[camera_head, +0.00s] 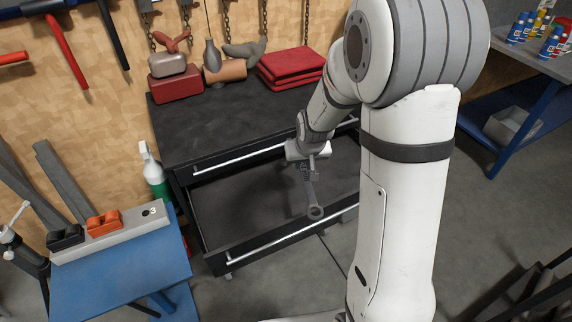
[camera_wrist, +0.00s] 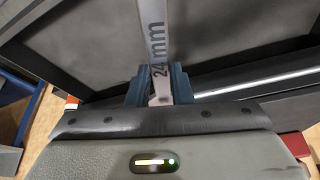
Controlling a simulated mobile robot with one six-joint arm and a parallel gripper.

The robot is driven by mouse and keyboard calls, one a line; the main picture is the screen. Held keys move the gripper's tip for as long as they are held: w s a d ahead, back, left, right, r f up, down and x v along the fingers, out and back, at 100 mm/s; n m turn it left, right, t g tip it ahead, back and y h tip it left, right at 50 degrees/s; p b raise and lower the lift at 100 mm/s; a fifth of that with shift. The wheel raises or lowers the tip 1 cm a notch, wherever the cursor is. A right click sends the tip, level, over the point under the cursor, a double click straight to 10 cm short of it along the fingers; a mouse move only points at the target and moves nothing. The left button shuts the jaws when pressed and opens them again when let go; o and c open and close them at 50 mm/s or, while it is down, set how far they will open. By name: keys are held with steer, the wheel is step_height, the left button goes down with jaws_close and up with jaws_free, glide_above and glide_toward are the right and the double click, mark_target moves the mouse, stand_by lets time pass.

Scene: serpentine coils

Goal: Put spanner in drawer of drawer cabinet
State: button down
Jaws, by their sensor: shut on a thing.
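The spanner (camera_head: 312,195) is grey and hangs from my gripper (camera_head: 308,168) in the head view, with its ring end pointing down. In the wrist view the spanner's shank (camera_wrist: 157,40), marked "24 mm", sits between the fingers of my gripper (camera_wrist: 161,88). The gripper is shut on it. The black drawer cabinet (camera_head: 225,125) has an open lower drawer (camera_head: 235,205) with a silver handle bar. In the head view, the spanner appears over the open drawer, near its right part. The visible drawer floor looks bare. My arm hides the drawer's right end.
On the cabinet top stand a red box (camera_head: 176,86) and folded red cloths (camera_head: 291,66). A green-and-white bottle (camera_head: 154,175) stands left of the cabinet. A blue table (camera_head: 125,265) is at the lower left. Another workbench (camera_head: 535,62) is at the upper right.

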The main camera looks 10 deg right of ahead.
steer(key=shift+w+r, duration=0.1)
steer(key=shift+w, duration=0.2)
steer(key=shift+s, duration=0.1)
